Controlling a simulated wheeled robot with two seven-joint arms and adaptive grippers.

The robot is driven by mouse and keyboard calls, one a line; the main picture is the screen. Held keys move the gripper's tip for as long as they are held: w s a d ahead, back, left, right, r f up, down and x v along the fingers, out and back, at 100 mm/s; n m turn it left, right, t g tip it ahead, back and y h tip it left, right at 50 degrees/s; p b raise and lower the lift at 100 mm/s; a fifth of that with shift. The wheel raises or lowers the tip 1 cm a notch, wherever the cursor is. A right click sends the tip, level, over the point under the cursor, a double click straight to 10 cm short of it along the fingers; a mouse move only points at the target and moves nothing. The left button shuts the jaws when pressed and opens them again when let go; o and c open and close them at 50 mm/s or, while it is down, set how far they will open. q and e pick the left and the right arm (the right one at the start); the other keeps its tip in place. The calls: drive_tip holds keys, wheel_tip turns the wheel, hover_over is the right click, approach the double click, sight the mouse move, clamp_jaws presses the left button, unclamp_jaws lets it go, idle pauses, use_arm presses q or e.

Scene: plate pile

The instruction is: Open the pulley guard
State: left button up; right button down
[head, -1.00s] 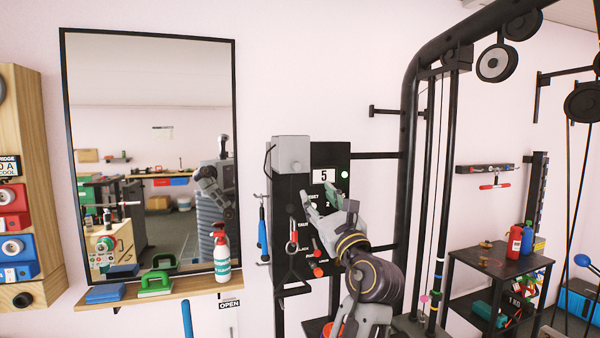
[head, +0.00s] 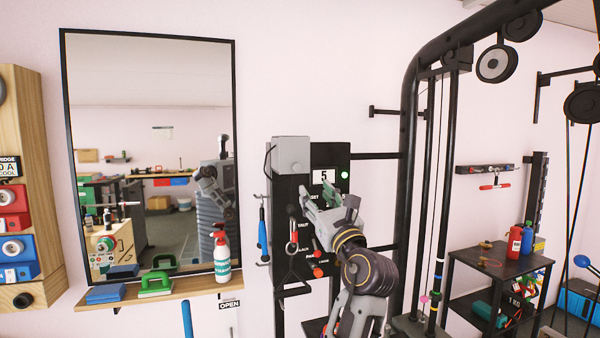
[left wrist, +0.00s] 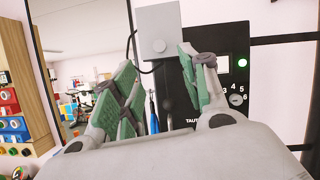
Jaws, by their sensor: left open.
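A grey box-shaped cover (head: 291,155) with a small round knob sits at the upper left of a black panel (head: 285,205). I take it for the pulley guard, and it looks closed. It also shows in the left wrist view (left wrist: 160,32), beyond the fingers. My left gripper (head: 321,188) is in front of the panel, to the lower right of the grey cover and apart from it. Its green-padded fingers (left wrist: 157,75) are spread with nothing between them. The gripper hides part of the panel's labels and controls. My right gripper is not in view.
A mirror (head: 150,60) and a wooden shelf (head: 190,287) with a spray bottle are left. Black machine uprights (head: 408,150) stand right.

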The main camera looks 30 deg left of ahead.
sight(298, 168)
use_arm(q)
drive_tip(key=p+x, duration=0.1)
drive_tip(key=x, duration=0.9)
drive_tip(key=shift+w+a+r+p, duration=0.15)
drive_tip(key=shift+w+a+p, duration=0.1)
drive_tip(key=shift+p, duration=0.1)
drive_tip(key=shift+w+a+r, duration=0.25)
drive_tip(key=shift+w+a, duration=0.2)
drive_tip(key=shift+a, duration=0.1)
drive_tip(key=c, duration=0.5)
clamp_jaws()
drive_tip(key=shift+r, duration=0.1)
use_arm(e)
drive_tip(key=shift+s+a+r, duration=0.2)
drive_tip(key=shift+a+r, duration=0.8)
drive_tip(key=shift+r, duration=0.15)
